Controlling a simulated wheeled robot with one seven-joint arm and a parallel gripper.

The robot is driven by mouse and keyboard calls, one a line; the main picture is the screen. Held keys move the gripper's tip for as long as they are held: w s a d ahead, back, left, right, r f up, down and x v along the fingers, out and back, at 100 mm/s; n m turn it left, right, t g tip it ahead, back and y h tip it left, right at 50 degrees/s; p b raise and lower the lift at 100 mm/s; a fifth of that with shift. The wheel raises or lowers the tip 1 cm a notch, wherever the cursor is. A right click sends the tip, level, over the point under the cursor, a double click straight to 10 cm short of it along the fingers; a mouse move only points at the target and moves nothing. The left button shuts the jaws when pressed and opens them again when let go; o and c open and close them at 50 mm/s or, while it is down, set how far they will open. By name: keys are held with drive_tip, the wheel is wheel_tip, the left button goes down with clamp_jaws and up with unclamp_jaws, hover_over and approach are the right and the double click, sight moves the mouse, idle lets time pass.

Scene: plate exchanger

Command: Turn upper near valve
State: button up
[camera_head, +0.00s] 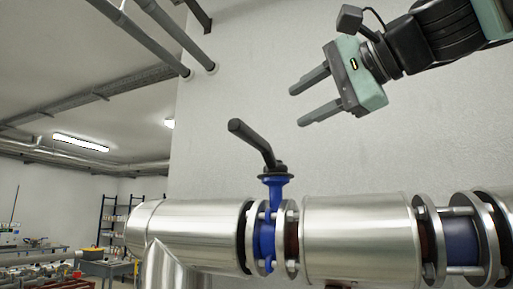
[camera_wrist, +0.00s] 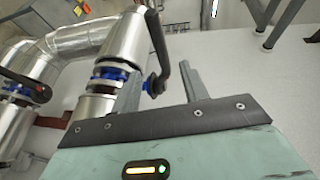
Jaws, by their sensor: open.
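The valve has a black lever handle (camera_head: 254,143) on a blue neck and body (camera_head: 266,238), clamped between flanges in a silver pipe. The lever slants up and left from its pivot. My gripper (camera_head: 297,106) is open and empty, above and to the right of the lever, apart from it, with its fingers pointing left. In the wrist view, the black handle (camera_wrist: 159,50) shows beyond and between the two fingers of my gripper (camera_wrist: 160,70). The left finger partly covers the valve's blue body (camera_wrist: 112,74).
The silver pipe (camera_head: 360,235) runs across below my gripper, with another blue flanged section (camera_head: 461,243) at right. In the wrist view, a second valve handle (camera_wrist: 25,85) shows at left. The pale wall (camera_head: 400,150) stands behind. Space between gripper and lever is clear.

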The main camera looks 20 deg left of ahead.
drive_tip(key=p+x, duration=0.5)
drive_tip(key=x, duration=1.1)
drive_tip(key=shift+p, duration=0.35)
drive_tip(key=shift+w+a, duration=0.15)
clamp_jaws()
drive_tip(key=shift+f, duration=0.1)
